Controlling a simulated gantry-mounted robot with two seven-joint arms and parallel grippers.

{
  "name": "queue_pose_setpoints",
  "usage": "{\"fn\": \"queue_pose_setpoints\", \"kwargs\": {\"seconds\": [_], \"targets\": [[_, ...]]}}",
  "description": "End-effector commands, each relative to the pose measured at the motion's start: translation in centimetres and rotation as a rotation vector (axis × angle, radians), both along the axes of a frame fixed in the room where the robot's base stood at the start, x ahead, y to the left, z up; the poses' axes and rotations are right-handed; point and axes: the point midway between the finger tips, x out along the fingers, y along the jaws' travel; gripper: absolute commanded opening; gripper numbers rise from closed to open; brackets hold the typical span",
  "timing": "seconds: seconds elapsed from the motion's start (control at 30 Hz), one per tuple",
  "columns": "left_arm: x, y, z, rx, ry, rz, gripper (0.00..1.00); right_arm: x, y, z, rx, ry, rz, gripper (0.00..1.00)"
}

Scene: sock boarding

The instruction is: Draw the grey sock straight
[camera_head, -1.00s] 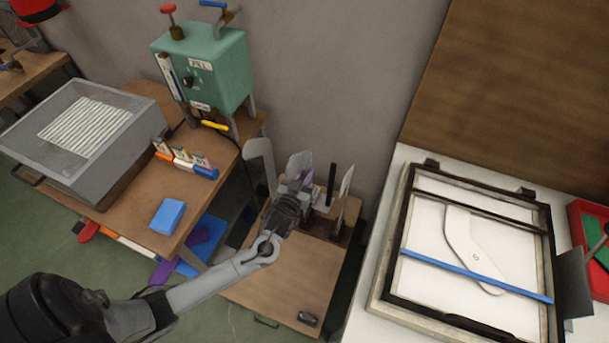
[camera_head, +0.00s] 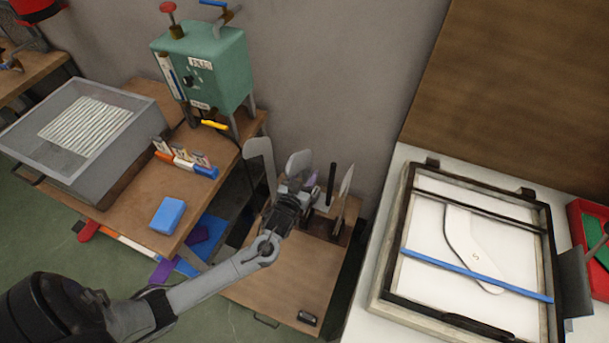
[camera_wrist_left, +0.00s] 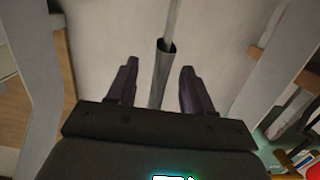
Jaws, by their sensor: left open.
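My left gripper (camera_head: 298,188) is over the small wooden stand, among upright pale, foot-shaped boards (camera_head: 258,160). Another board (camera_head: 299,163) stands just behind the gripper, and a third (camera_head: 346,180) is to its right. In the left wrist view, the jaws (camera_wrist_left: 158,80) are open. A dark grey upright tube (camera_wrist_left: 164,62) with a thinner pale rod above it shows between the fingers; I cannot tell its depth or whether they touch it. I cannot clearly make out a grey sock. My right gripper is not in view.
A dark post (camera_head: 331,180) stands close right of the gripper. The wooden stand top (camera_head: 280,275) is mostly clear in front. A framed white panel (camera_head: 385,270) with a blue bar (camera_head: 475,274) is at right. A green machine (camera_head: 215,75) and grey tray (camera_head: 100,165) are at left.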

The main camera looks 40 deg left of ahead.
Motion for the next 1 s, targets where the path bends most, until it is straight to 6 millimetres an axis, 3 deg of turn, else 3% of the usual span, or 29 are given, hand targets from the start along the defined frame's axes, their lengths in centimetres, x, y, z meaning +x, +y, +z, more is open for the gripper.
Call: {"fn": "queue_pose_setpoints", "kwargs": {"seconds": [0.37,1.0], "targets": [[-0.6,-0.3,0.2,-0.001,0.001,-0.001,0.51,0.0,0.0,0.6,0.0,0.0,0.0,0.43],[-6.6,-2.3,0.2,0.0,0.001,-0.001,0.51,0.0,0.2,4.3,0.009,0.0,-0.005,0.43]]}}
